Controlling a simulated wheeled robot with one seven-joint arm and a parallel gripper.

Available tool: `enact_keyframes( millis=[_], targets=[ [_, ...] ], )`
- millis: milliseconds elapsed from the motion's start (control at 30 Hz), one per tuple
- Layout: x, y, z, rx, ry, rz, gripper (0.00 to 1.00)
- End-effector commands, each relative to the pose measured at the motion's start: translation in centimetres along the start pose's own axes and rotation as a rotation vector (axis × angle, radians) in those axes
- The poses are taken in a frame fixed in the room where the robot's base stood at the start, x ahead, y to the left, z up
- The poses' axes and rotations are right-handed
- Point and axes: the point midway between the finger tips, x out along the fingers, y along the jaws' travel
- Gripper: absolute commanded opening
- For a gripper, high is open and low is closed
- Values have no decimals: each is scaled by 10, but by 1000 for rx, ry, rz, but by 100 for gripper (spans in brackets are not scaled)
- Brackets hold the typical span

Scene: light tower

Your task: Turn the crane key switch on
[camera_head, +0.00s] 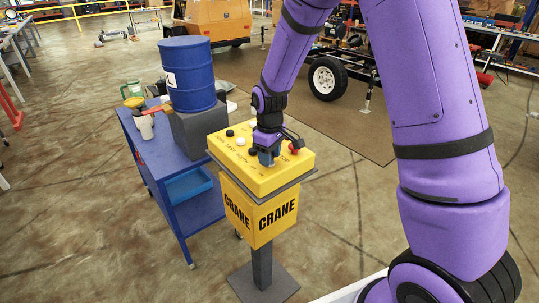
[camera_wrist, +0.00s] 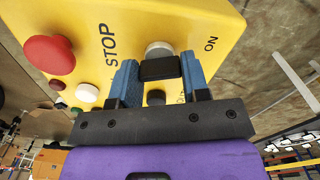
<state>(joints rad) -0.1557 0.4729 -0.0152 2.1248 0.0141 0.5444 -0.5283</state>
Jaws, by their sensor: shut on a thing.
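The yellow crane control box (camera_head: 235,178) stands on a grey post, with "CRANE" printed on its sides. The key switch (camera_wrist: 160,69) shows in the wrist view as a black grip in front of a silver round collar on the box's top face. An "ON" label (camera_wrist: 210,43) is printed to the right of the collar. My gripper (camera_wrist: 160,66) has its blue fingers on both sides of the black grip and is shut on it. In the head view my gripper (camera_head: 267,157) is down at the box's top face and hides the switch.
A large red button (camera_wrist: 50,54) beside "STOP" and a white button (camera_wrist: 87,93) share the panel. A blue cart (camera_head: 165,155) with a blue drum (camera_head: 188,75) stands left of the box. A trailer wheel (camera_head: 327,78) is behind.

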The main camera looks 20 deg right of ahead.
Motion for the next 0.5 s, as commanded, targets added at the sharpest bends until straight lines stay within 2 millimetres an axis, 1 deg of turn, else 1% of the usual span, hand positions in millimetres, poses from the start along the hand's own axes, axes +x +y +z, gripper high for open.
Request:
enact_keyframes(
  millis=[500],
  targets=[
    [-1, 1, 0, 478, 1, 1, 19]
  ],
)
